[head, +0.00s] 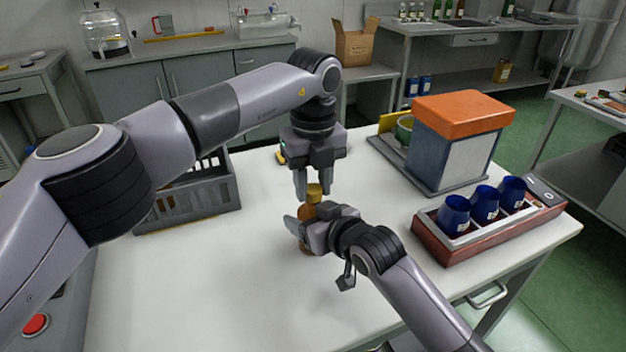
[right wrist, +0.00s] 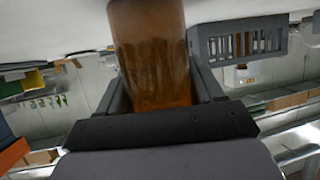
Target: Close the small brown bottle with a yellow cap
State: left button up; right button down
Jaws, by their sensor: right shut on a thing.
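The small brown bottle (head: 306,213) stands near the middle of the white table, partly hidden by my right gripper. The yellow cap (head: 314,192) is at the top of the bottle; whether it is fully seated cannot be told. My right gripper (head: 305,228) is shut around the bottle's body from the side. In the right wrist view the brown bottle (right wrist: 152,55) fills the space between the fingers. My left gripper (head: 314,190) points straight down from above, with one finger on each side of the cap.
A grey crate (head: 190,208) stands at the left of the table. On the right are an orange-topped box (head: 462,110) and a red tray (head: 490,238) holding blue cups (head: 485,204). The front of the table is clear.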

pick_arm(q)
grip_shut()
jog(key=shift+m, duration=1.8)
jog(key=o, duration=0.6)
grip_release()
jog(key=shift+r, duration=0.1)
jog(key=shift+r, duration=2.2)
